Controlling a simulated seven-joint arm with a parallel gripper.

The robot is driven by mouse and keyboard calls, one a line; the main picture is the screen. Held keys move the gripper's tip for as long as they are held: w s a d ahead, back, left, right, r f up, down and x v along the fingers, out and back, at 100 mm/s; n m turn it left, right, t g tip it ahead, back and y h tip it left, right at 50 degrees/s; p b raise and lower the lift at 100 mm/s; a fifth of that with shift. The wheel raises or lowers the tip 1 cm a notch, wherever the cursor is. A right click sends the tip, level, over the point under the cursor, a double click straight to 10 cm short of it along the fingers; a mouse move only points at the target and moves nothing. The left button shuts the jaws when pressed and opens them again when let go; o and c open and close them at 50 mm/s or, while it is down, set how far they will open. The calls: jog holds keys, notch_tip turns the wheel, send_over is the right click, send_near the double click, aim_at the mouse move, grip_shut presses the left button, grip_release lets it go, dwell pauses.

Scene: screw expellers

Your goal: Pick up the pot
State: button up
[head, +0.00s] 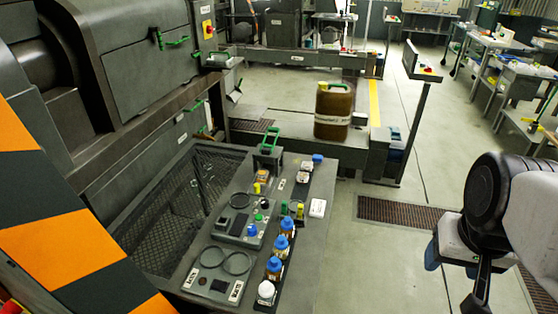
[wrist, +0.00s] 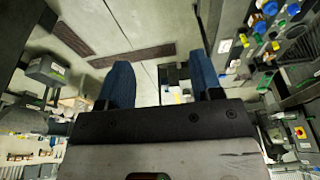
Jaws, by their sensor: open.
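Nothing in view is plainly a pot. A brown jug-like container (head: 333,112) with a green handle and a pale label stands upright on a low dark platform in the head view. A small dark piece with a green handle (head: 268,152) stands at the far end of the console; I cannot tell whether it is a separate vessel. My gripper (wrist: 162,84) is open, its two blue-padded fingers apart with nothing between them in the wrist view.
A grey console (head: 308,245) carries several blue-, yellow- and white-capped bottles and small devices. A large dark machine (head: 150,60) fills the left. A post with a tilted panel (head: 420,65) stands behind my arm. Open floor (head: 400,185) lies between console and arm.

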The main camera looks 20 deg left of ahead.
jog(key=w+a+f+m+g+y, duration=0.1)
jog(key=w+a+f+m+y, duration=0.15)
jog(key=w+a, duration=0.6)
jog(key=w+a+f+m+g+y, duration=0.1)
jog(key=w+a+f+m+y, duration=0.3)
jog(key=w, duration=0.8)
jog(key=w+a+m+g+y, duration=0.1)
jog(key=w+a+m, duration=0.1)
jog(key=w+a, duration=0.65)
jog(key=m+y, duration=0.6)
jog(key=m, duration=0.3)
send_near(262, 176)
jog(key=shift+w+d+f, duration=0.1)
jog(key=shift+w+d, duration=0.1)
jog(key=shift+w, duration=0.25)
jog(key=shift+w+d+f, duration=0.1)
jog(key=shift+w+d, duration=0.1)
jog(key=shift+w, duration=0.2)
jog(key=shift+w+a+f, duration=0.15)
jog(key=shift+f, duration=0.1)
jog(key=shift+x, duration=1.3)
